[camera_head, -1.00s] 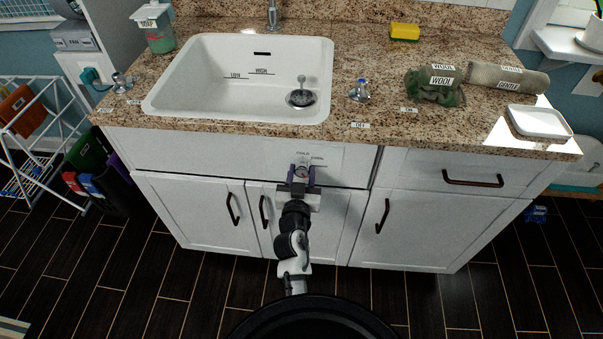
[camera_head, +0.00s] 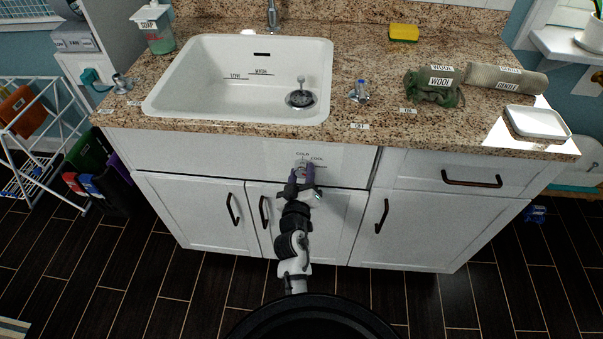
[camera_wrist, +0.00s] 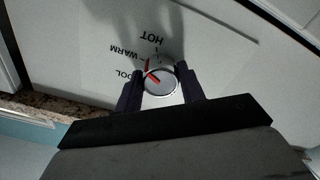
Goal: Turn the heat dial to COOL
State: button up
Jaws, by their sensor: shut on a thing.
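The heat dial (camera_wrist: 161,81) is a round, pale knob with a red pointer line, on the white front panel below the sink. In the head view the dial (camera_head: 301,172) shows small between my fingers. My gripper (camera_wrist: 161,88) has one dark purple finger on each side of the dial and is shut on it. In the wrist view the HOT, WARM and COOL labels appear upside down. The pointer slants up and left, toward the side with WARM and COOL; its exact mark is unclear. In the head view my gripper (camera_head: 301,175) is tilted in front of the panel.
The granite counter (camera_head: 215,126) with the white sink (camera_head: 190,85) is above the dial. Cabinet doors with dark handles (camera_head: 382,216) are below and beside my arm. A drawer handle (camera_head: 472,179) is to the right. The dark floor in front is clear.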

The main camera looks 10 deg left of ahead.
jog(key=n+p, duration=0.1)
jog(key=n, duration=0.5)
jog(key=shift+r, duration=0.2)
jog(key=n+p, duration=0.2)
jog(key=n, duration=0.4)
jog(key=shift+n, duration=0.4)
jog(key=o, duration=1)
jog(key=shift+s+f, duration=0.1)
jog(key=shift+s, duration=0.05)
